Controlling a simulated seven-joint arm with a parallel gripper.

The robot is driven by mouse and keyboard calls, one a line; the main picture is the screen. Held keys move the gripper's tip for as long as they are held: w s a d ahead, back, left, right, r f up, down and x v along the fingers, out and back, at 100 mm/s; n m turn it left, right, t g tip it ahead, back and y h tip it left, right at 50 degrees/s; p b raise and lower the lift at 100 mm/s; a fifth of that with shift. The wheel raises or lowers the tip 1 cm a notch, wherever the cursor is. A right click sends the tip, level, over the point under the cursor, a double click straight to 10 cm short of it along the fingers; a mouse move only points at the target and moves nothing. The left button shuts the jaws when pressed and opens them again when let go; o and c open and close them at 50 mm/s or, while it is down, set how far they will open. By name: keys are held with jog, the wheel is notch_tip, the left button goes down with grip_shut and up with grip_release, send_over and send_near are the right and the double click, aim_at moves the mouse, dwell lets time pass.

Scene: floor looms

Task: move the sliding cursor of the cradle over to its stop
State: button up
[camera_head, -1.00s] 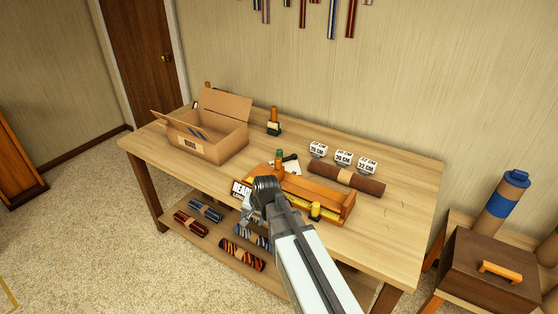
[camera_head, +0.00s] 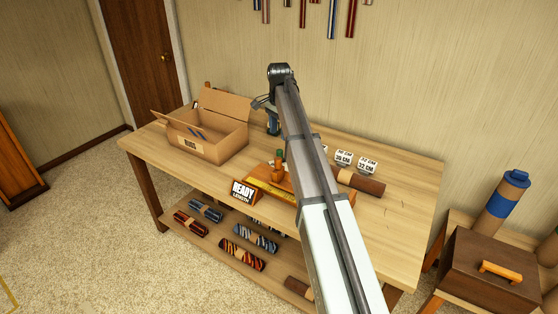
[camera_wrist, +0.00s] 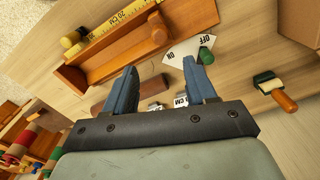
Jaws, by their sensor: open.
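The wooden cradle (camera_head: 267,190) lies near the table's front edge, partly hidden by my arm in the head view. In the wrist view the cradle (camera_wrist: 85,76) is at the upper left, with a yellow ruler strip (camera_wrist: 122,18) along it. I cannot tell which part is the stop. My gripper (camera_wrist: 160,72) is open and empty, above the table; it also shows in the head view (camera_head: 260,103).
An open cardboard box (camera_head: 208,140) stands on the left of the table. A green-and-orange handled tool (camera_wrist: 274,92) and an ON/OFF plate (camera_wrist: 187,48) lie near the gripper. A brown roll (camera_head: 362,183) and number signs (camera_head: 343,160) are at the right.

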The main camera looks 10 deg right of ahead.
aim_at(279, 158)
notch_tip(279, 158, down, 13)
jog(key=shift+f, duration=0.2)
dwell(0.4)
jog(key=shift+c, duration=0.4)
grip_shut()
